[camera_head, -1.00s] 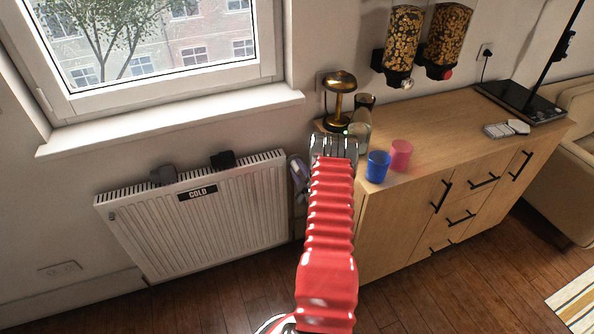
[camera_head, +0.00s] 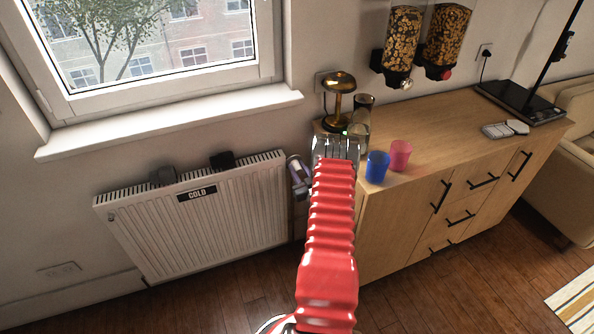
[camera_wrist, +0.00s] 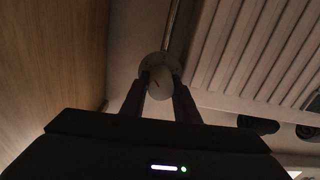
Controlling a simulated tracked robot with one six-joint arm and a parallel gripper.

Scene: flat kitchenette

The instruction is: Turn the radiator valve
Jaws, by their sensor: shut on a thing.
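The white radiator (camera_head: 215,222) hangs on the wall under the window, with a black "COLD" label (camera_head: 197,194) at its top edge. In the wrist view its ribbed panel (camera_wrist: 265,45) fills the upper right. The radiator valve (camera_wrist: 160,86) shows there as a pale round knob with a small red mark, below a thin vertical pipe. My gripper (camera_wrist: 161,80) has one dark finger on each side of the knob and is shut on it. In the head view the valve is hidden behind my arm and wrist, at the radiator's right end.
A wooden cabinet (camera_head: 405,219) stands close to the right of the radiator. A gold lamp (camera_head: 339,98), glasses, a blue cup (camera_head: 377,167) and a pink cup (camera_head: 400,155) stand on its top. Open wooden floor (camera_head: 225,301) lies in front.

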